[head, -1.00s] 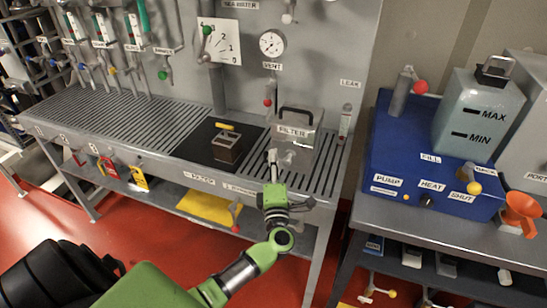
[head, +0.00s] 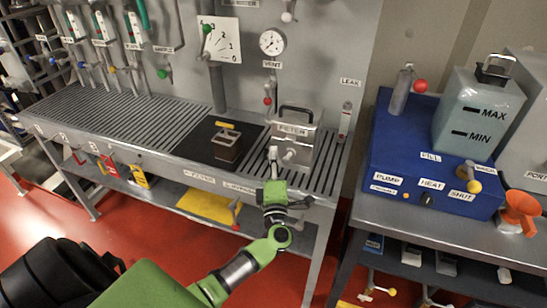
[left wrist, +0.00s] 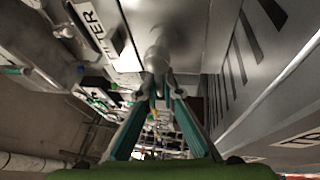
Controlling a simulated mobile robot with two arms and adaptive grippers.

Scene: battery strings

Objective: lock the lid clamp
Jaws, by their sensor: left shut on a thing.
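The grey box labelled FILTER (head: 306,148) stands on the slatted bench, with a dark handle (head: 297,109) on its lid. A pale knob-like clamp part (head: 290,154) shows low on its front. My left gripper (head: 274,160) reaches up from below at the front of the box. In the left wrist view, the fingertips (left wrist: 157,92) close around the lower end of a pale rounded clamp part (left wrist: 157,58), beside the FILTER label. Whether the clamp is fully locked cannot be told. My right gripper is not in view.
A blue pump unit (head: 385,145) with a grey tank (head: 478,112) is on the right bench. The slatted bench (head: 110,115) is largely clear at left.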

